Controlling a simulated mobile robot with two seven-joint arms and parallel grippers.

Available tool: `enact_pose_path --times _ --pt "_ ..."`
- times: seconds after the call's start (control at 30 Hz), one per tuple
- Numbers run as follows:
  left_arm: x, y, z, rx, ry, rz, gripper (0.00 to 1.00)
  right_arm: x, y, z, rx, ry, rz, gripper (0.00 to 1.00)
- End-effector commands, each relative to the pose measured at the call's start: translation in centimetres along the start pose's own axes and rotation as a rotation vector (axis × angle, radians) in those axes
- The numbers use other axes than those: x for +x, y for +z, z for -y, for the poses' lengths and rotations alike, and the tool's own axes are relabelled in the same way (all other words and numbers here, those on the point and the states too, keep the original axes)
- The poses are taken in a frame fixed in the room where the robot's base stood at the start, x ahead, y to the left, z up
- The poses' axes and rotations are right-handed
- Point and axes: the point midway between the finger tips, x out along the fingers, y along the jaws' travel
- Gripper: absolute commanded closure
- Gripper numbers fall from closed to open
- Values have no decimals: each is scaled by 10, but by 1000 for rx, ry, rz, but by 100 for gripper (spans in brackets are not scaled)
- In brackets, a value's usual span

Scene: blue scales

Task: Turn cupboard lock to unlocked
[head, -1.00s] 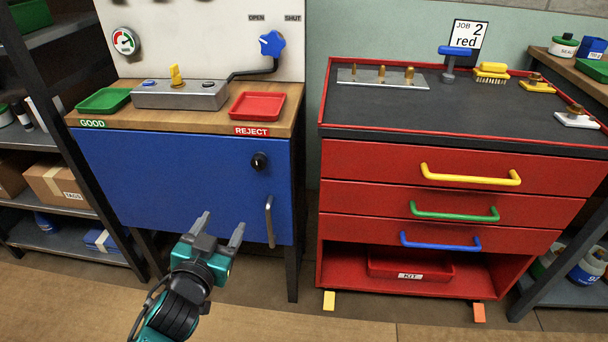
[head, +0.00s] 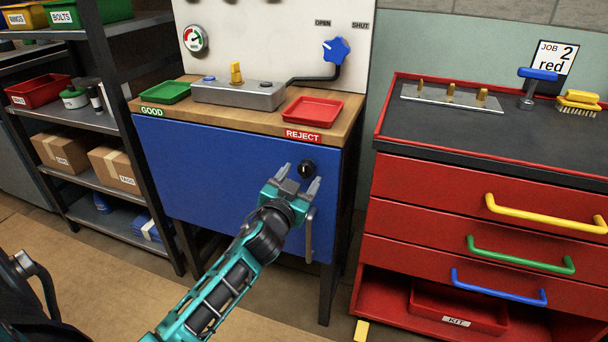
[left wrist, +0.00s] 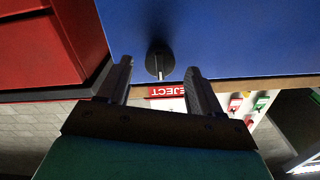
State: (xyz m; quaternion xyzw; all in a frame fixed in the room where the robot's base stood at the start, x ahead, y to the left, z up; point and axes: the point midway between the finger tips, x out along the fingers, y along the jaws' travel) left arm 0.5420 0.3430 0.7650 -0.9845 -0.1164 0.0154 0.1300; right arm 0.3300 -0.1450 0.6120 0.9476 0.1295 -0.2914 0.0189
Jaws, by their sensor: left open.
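The blue cupboard (head: 220,180) stands under the wooden worktop. Its lock is a round black knob (head: 306,168) near the upper right of the door, above a grey vertical handle (head: 309,235). My left gripper (head: 301,182) is open and empty, its fingers just below the knob in the head view. In the left wrist view, which is upside down, the black knob (left wrist: 159,60) lies between and just beyond the spread fingertips (left wrist: 158,72). A pale pointer mark on the knob points toward the worktop edge. Contact with the knob cannot be told. My right gripper is not in view.
The worktop carries a green tray (head: 165,92), a red tray (head: 312,110) and a grey fixture (head: 238,94). A red drawer cabinet (head: 470,200) with protruding handles stands to the right. A dark shelf rack (head: 110,120) stands to the left.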

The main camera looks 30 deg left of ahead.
Motion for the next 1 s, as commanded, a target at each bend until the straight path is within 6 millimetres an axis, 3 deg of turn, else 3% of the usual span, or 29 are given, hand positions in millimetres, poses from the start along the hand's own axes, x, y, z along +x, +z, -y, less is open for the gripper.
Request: enact_pose_path --times 0.23,0.6,1.0 --pt "25 0 0 0 0 0 35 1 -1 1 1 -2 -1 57" --pt "29 0 0 0 0 1 36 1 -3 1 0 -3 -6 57" --pt "29 0 0 0 0 1 75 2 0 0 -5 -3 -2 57"
